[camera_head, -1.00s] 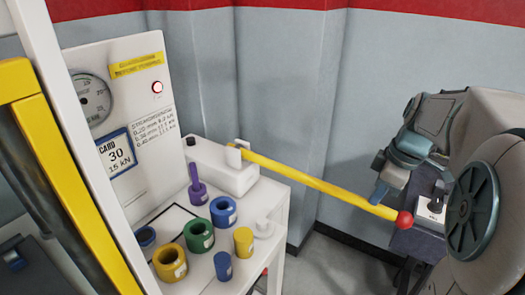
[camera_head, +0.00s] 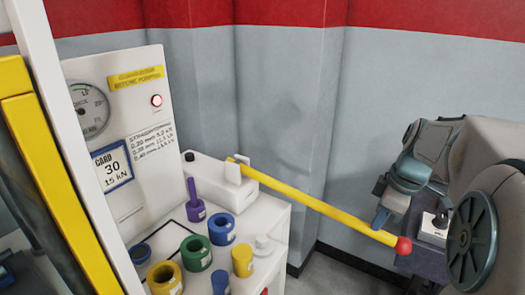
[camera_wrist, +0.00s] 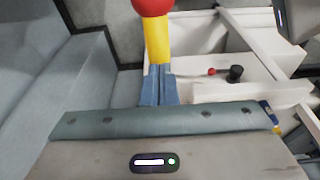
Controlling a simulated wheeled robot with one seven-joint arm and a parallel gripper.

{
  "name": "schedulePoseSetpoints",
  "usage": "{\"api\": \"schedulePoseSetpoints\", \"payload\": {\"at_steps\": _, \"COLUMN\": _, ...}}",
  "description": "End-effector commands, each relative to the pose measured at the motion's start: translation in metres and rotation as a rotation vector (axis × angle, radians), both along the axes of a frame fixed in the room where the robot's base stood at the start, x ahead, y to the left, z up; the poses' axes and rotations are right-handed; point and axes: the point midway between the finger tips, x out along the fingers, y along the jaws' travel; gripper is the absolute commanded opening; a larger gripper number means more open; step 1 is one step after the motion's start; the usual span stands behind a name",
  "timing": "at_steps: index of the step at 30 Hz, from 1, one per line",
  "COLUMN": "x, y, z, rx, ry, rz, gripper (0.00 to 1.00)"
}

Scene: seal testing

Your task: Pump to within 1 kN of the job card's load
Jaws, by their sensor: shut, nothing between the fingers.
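The pump's yellow lever (camera_head: 310,202) slants down to the right from a white pump body (camera_head: 215,178) to a red knob (camera_head: 403,245). The job card (camera_head: 112,167) on the white panel reads 30 and 15 kN. The round force gauge (camera_head: 90,107) is above it; its needle is too small to read surely. My gripper (camera_head: 379,220) is shut and empty, its fingertips at the lever just short of the knob; whether they touch it I cannot tell. In the wrist view the shut fingers (camera_wrist: 158,88) point at the lever's yellow end (camera_wrist: 157,38).
The white bench holds a purple post (camera_head: 195,205), a green ring (camera_head: 196,253), a blue ring (camera_head: 221,229), a yellow ring (camera_head: 164,278) and a yellow cylinder (camera_head: 243,262). A yellow-edged frame (camera_head: 60,190) stands at left.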

Motion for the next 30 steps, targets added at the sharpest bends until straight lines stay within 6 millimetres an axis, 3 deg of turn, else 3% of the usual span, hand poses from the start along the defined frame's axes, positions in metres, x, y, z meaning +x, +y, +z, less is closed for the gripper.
{"api": "schedulePoseSetpoints", "payload": {"at_steps": 3, "x": 0.001, "y": 0.002, "z": 0.031, "rx": 0.000, "ry": -0.003, "rz": 0.003, "gripper": 0.00}}
{"api": "schedulePoseSetpoints", "payload": {"at_steps": 16, "x": 0.003, "y": 0.004, "z": 0.114, "rx": 0.000, "ry": -0.002, "rz": 0.001, "gripper": 0.00}}
{"api": "schedulePoseSetpoints", "payload": {"at_steps": 19, "x": 0.003, "y": 0.004, "z": 0.122, "rx": 0.000, "ry": -0.002, "rz": 0.001, "gripper": 0.00}}
{"api": "schedulePoseSetpoints", "payload": {"at_steps": 30, "x": 0.003, "y": 0.004, "z": 0.116, "rx": 0.001, "ry": -0.001, "rz": 0.000, "gripper": 0.00}}
